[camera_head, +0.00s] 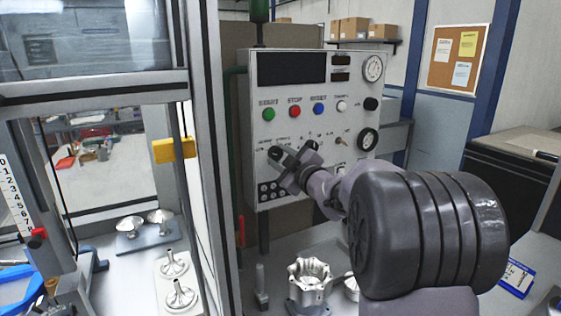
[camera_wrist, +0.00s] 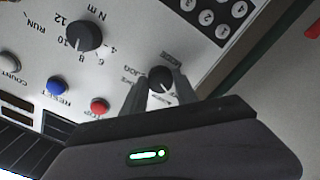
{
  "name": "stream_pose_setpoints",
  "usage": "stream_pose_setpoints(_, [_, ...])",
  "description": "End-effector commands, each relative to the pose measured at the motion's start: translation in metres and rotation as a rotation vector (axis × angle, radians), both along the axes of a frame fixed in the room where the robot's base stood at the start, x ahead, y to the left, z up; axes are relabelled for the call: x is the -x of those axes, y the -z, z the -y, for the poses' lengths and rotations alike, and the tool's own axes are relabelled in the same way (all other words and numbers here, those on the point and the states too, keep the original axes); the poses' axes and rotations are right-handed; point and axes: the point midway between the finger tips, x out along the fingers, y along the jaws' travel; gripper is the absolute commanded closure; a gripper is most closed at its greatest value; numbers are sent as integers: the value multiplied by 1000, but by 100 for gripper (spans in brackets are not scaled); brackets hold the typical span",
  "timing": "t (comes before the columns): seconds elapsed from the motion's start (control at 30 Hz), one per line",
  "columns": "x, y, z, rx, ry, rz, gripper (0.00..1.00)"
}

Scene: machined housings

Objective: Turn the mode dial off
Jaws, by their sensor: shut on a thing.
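The mode dial (camera_wrist: 160,77) is a small round black knob with a white pointer mark, on the light grey control panel (camera_head: 325,98). In the wrist view it sits between the two fingertips of my gripper (camera_wrist: 159,84), which is shut on it. The pointer slants toward the lower right in that picture; the small labels around the knob are too blurred to read surely. In the head view my gripper (camera_head: 284,160) reaches the panel's lower left, and its fingers partly hide the dial there.
A larger black Nm dial (camera_wrist: 83,37) is beside the mode dial. Green (camera_head: 269,114), red (camera_head: 295,111) and blue (camera_head: 319,109) buttons sit above, and a black keypad (camera_head: 270,191) below. A grey frame post (camera_head: 205,130) rises left of the panel.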

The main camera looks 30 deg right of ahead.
Motion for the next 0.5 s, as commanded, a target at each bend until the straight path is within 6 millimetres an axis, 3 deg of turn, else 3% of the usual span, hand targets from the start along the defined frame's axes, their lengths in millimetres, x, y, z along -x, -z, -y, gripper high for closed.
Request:
stream_pose_setpoints(0.43, [0, 0, 0, 10, 0, 0, 100])
stream_pose_setpoints(0.47, [0, 0, 0, 10, 0, 0, 59])
stream_pose_setpoints(0.5, [0, 0, 0, 10, 0, 0, 52])
